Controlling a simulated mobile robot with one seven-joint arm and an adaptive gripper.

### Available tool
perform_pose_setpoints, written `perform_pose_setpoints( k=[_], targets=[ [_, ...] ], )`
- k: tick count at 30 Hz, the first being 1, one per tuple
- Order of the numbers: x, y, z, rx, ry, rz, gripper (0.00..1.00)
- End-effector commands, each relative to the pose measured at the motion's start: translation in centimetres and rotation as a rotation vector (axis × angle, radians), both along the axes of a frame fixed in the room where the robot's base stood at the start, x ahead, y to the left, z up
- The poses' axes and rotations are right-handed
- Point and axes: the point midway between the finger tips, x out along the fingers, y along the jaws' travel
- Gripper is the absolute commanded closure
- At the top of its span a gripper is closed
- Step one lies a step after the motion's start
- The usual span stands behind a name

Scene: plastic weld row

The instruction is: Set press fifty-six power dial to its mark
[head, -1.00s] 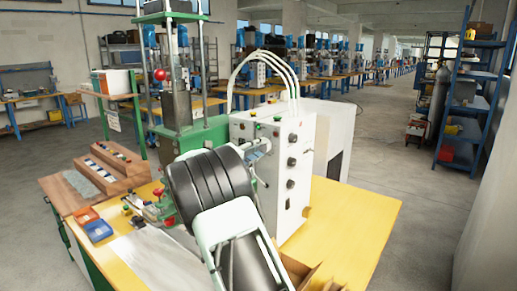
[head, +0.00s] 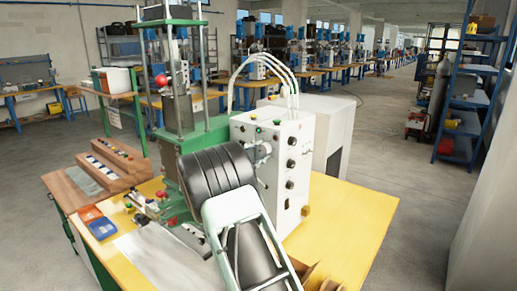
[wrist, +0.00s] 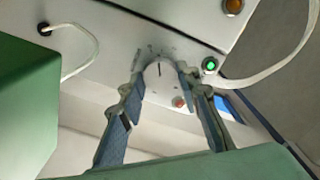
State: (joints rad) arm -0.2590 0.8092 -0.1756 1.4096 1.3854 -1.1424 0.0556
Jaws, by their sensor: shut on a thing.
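The power dial (wrist: 159,71) is a pale round knob with a dark pointer line on the white control cabinet. In the wrist view, my gripper (wrist: 160,78) has one finger on each side of it and is shut on it. Faint dark markings (wrist: 150,50) show on the panel around the dial; which one is the set mark cannot be read. In the head view, my gripper (head: 262,153) is at the left face of the white cabinet (head: 270,135), and my arm hides the dial.
A green-lit button (wrist: 210,64), a red button (wrist: 179,102) and an amber lamp (wrist: 233,7) are near the dial. White hoses (head: 262,60) arch above the cabinet. The green press (head: 205,135) stands close on the left. The yellow bench top (head: 350,215) is clear at right.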

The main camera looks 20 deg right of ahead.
Motion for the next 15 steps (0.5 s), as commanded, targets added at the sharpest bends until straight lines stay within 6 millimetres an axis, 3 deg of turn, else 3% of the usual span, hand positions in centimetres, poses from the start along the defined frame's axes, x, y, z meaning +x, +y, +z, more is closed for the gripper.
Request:
perform_pose_setpoints(
  k=[15],
  targets=[
    [0.01,0.02,0.06,-0.167,0.253,0.001,0.94]
  ],
)
